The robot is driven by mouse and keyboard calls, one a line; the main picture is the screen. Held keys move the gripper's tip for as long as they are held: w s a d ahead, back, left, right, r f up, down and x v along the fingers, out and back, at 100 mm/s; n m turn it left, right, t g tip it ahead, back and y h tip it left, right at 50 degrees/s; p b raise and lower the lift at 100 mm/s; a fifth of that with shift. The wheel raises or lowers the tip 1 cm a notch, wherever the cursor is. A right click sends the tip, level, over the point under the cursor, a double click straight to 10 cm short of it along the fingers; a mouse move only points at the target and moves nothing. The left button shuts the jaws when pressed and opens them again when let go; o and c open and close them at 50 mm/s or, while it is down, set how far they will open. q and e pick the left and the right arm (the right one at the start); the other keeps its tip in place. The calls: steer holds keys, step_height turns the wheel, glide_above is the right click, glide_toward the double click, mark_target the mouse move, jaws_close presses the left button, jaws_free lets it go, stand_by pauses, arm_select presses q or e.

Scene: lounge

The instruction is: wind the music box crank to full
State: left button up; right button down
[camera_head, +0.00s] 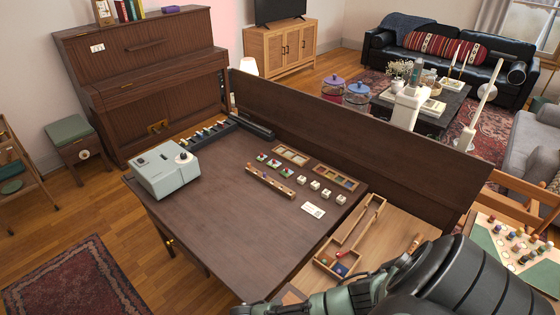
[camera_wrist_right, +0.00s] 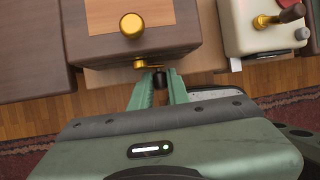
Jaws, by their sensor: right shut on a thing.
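The music box (camera_wrist_right: 182,38) shows in the right wrist view as a dark brown wooden box with a round brass knob (camera_wrist_right: 132,25) on it. A brass crank (camera_wrist_right: 146,64) sticks out along its near edge and ends in a dark handle (camera_wrist_right: 158,76). My right gripper (camera_wrist_right: 160,83) has its green fingers closed around that handle, which is partly hidden between them. In the head view my right arm reaches in from the lower right, and I cannot make out the crank there. My left gripper is not in view.
A cream device (camera_wrist_right: 262,28) with a brown-knobbed crank stands right of the music box. In the head view, a grey-green box (camera_head: 163,178), small blocks and wooden trays sit on the dark desk (camera_head: 240,235). A raised panel (camera_head: 350,145) runs behind it. The desk's near middle is clear.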

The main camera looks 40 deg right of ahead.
steer(key=t, duration=0.2)
steer(key=shift+s+f+t, duration=0.2)
steer(key=shift+f+t, duration=0.1)
steer(key=shift+t, duration=0.1)
steer(key=shift+w+f+m+t, duration=0.1)
steer(key=shift+m+t, duration=0.15)
steer(key=shift+t, duration=0.4)
steer(key=shift+w+f+m+t, duration=0.1)
steer(key=shift+m+t, duration=0.15)
steer(key=shift+t, duration=0.4)
steer(key=c, duration=1.3)
jaws_free()
steer(key=shift+c, duration=0.2)
steer(key=shift+s, duration=0.1)
steer(key=shift+r, duration=0.1)
steer(key=b+v, duration=0.1)
steer(key=v, duration=0.6)
steer(key=shift+r, duration=0.35)
steer(key=shift+s, duration=0.15)
